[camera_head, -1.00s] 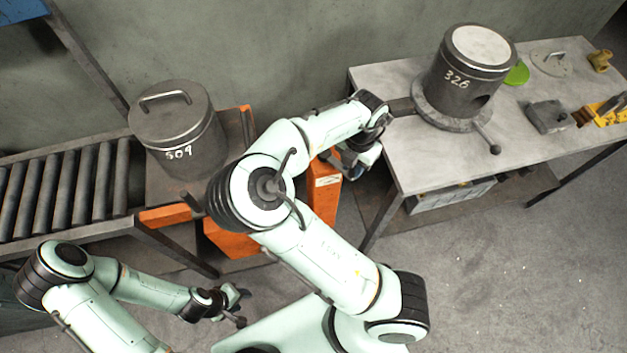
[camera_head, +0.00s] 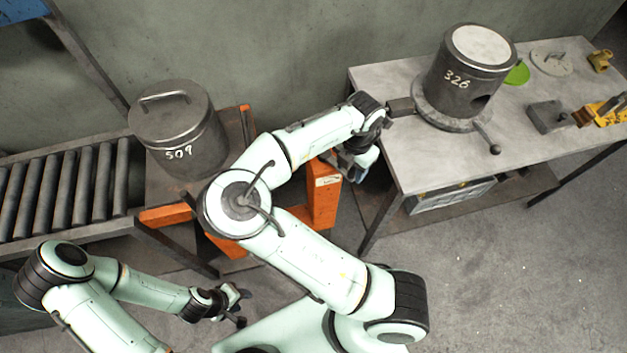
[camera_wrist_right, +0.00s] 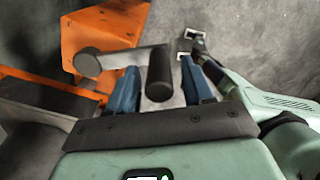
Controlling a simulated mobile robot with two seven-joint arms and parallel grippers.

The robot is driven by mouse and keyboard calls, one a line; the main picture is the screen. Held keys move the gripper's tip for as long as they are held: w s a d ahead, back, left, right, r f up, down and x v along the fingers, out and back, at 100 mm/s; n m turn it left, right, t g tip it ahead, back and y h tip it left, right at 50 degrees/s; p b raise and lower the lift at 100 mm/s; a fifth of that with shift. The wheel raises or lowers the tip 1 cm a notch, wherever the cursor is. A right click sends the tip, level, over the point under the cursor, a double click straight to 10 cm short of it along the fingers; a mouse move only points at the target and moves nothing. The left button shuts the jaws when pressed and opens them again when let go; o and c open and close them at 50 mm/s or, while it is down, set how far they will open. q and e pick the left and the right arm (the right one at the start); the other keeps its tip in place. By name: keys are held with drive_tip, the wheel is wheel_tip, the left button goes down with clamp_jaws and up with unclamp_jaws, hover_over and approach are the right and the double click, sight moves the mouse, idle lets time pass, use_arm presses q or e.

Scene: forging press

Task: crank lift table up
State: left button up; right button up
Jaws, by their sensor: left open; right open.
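The orange lift table (camera_head: 324,195) stands at the centre left, with a dark lidded pot marked 509 (camera_head: 185,135) on its top. The crank shows in the right wrist view as a grey arm (camera_wrist_right: 122,60) with a dark round hub at its left end and a dark upright handle (camera_wrist_right: 160,74) at its right end. My right gripper (camera_head: 358,166) is beside the orange column. In the right wrist view its open blue fingers (camera_wrist_right: 160,70) stand either side of the handle, with gaps visible. My arm hides the crank in the head view. My left gripper (camera_head: 238,301) is open and empty at the lower left.
A roller conveyor (camera_head: 65,190) adjoins the lift table on the left. A grey workbench (camera_head: 440,165) on the right carries a cylinder marked 326 (camera_head: 465,75) and several small parts. Grey floor is free at the lower right.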

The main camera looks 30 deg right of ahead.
drive_tip(key=shift+r, duration=4)
